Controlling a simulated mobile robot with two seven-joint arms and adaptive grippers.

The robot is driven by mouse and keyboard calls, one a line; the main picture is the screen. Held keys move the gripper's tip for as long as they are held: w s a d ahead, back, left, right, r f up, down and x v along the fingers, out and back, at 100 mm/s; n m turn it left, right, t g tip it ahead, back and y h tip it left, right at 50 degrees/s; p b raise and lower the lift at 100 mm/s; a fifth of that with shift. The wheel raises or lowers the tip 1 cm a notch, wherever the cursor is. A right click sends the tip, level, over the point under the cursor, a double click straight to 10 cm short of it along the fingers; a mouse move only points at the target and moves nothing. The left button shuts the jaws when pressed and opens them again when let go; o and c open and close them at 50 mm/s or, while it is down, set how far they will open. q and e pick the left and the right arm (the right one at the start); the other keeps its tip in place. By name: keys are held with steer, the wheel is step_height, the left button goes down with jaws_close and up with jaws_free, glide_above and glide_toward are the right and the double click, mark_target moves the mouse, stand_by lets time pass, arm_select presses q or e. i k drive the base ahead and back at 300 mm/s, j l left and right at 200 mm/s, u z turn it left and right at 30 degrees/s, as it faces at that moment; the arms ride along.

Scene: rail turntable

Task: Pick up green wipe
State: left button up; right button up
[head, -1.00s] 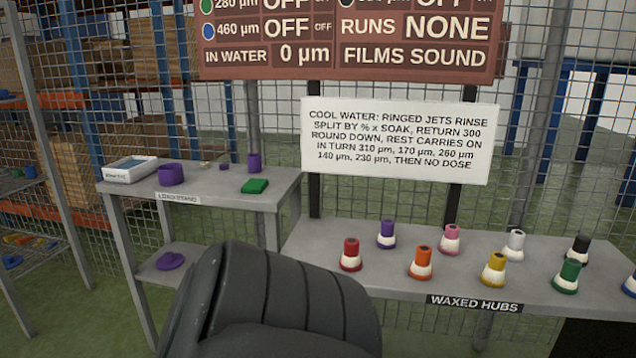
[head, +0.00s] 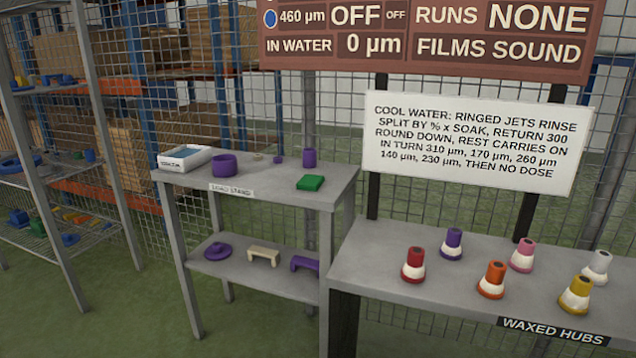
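The green wipe (head: 310,183) looks like a small flat green block. It lies on the top shelf of the grey stand (head: 255,190), near its right front corner, with bare shelf around it. No gripper shows in the head view now, so I cannot see whether either is open or shut.
The lower shelf holds purple and cream parts. The hubs table (head: 400,270) stands at right with several coloured hubs. A wire fence (head: 345,110) is behind.

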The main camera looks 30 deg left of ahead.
mark_target(308, 182)
steer(key=u, duration=1.05)
steer(key=i+j+z, duration=0.15)
steer(key=j, duration=0.4)
steer(key=i+j+z, duration=0.15)
steer(key=j, duration=0.4)
steer(key=j+z, duration=0.2)
steer(key=j, duration=0.35)
steer(key=i, duration=0.05)
